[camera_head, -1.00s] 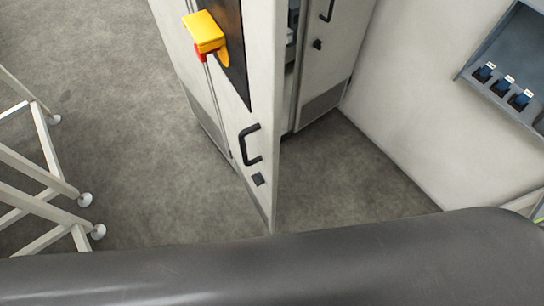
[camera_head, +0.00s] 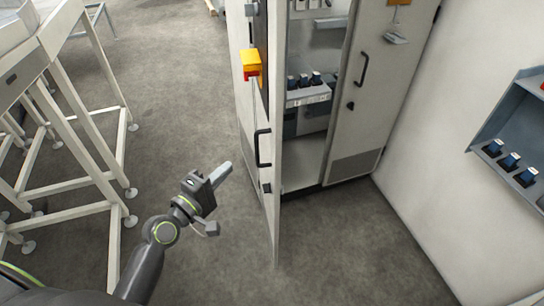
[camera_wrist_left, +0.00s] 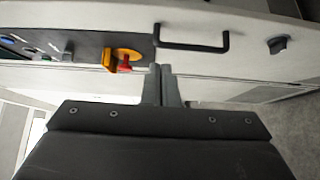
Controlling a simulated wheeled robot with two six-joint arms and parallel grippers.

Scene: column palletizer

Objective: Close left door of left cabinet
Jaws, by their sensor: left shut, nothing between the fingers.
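The left cabinet's left door (camera_head: 270,205) stands open, swung out toward me and seen nearly edge-on in the head view. It has a black handle (camera_head: 262,148) and a yellow and red switch (camera_head: 250,66). My left gripper (camera_head: 223,173) is shut and empty, left of the door at about handle height in the picture; contact with the door is not visible. In the left wrist view, the shut fingers (camera_wrist_left: 162,86) point at the light grey door face (camera_wrist_left: 245,68), with the handle (camera_wrist_left: 192,46) and switch (camera_wrist_left: 124,60) ahead. My right gripper is out of view.
The cabinet interior (camera_head: 306,165) shows shelves and devices. The other door (camera_head: 375,110) stands at its right, beside a white wall (camera_head: 430,150). A white metal frame (camera_head: 75,125) stands at the left. Grey floor (camera_head: 185,110) is clear between frame and door.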

